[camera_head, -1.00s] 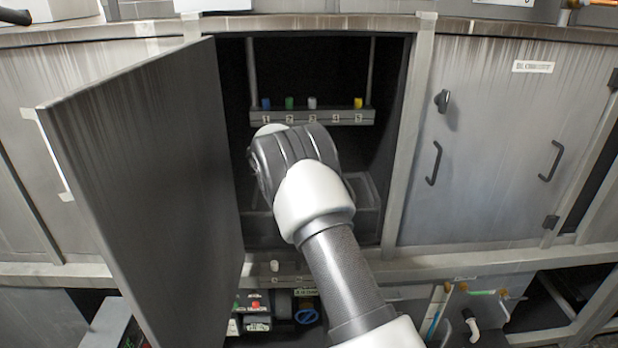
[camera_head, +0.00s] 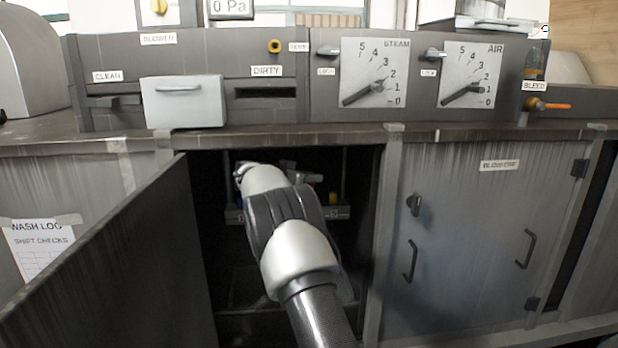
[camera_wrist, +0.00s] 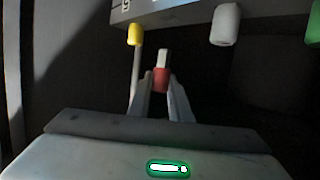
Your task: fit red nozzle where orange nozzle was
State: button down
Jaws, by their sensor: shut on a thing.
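My gripper (camera_wrist: 160,98) is shut on the red nozzle (camera_wrist: 161,79), which has a grey upper end pointing up. In the wrist view it is below the rack (camera_wrist: 175,14), apart from it, inside the open cabinet. Around it hang the yellow nozzle (camera_wrist: 135,34) at the left, the white nozzle (camera_wrist: 226,25) at the right and the green nozzle (camera_wrist: 313,27) at the right edge. The place between yellow and white holds no nozzle. No orange nozzle is in view. In the head view my arm hides most of the rack (camera_head: 234,215).
The cabinet's open door (camera_head: 120,262) stands left of my arm, and a frame post (camera_head: 388,230) stands to the right. A control panel (camera_head: 230,60) with dials sits above the counter. The cabinet's lower inside is dark.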

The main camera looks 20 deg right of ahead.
jog(key=shift+f, duration=1.65)
jog(key=shift+f, duration=1.6)
jog(key=c, duration=1.5)
grip_release()
jog(key=shift+c, duration=0.2)
jog(key=b+v, duration=0.1)
jog(key=v, duration=1.1)
